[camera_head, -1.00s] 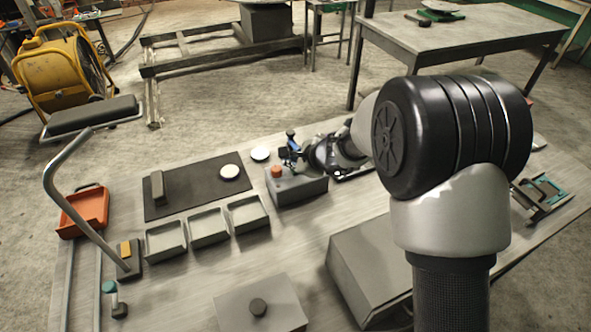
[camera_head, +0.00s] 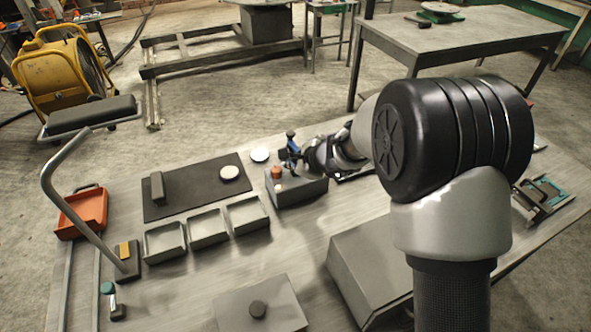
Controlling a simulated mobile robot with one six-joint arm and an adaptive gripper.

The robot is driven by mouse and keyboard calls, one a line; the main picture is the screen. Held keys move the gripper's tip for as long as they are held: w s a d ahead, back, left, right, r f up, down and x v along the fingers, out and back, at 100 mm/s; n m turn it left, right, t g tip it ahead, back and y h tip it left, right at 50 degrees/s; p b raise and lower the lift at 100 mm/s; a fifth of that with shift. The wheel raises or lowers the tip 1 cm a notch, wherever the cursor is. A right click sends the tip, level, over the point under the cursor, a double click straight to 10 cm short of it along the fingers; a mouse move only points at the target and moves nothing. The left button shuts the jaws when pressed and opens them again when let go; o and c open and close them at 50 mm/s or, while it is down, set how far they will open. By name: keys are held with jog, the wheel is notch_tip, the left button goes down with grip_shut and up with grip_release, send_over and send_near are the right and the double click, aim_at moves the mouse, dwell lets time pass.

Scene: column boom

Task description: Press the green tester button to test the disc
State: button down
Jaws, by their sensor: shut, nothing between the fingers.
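A grey box (camera_head: 303,191) with an orange-red knob (camera_head: 277,172) and a small pale spot on its face stands at the back middle of the table; it may be the tester. I see no clearly green button on it. My gripper (camera_head: 287,152), dark with blue parts, is shut and empty just above and behind this box; I cannot tell if it touches it. One white disc (camera_head: 229,172) lies on the dark mat (camera_head: 190,192). Another white disc (camera_head: 260,154) lies on the table left of my gripper.
Three shallow grey trays (camera_head: 207,228) stand in front of the mat. A bent metal post (camera_head: 75,195) and an orange bin (camera_head: 84,212) are at the left.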

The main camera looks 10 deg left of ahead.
jog(key=shift+r+p, duration=0.5)
jog(key=shift+r, duration=0.3)
jog(key=shift+r, duration=0.1)
notch_tip(320, 180, up, 5)
jog(key=p, duration=0.4)
dwell(0.4)
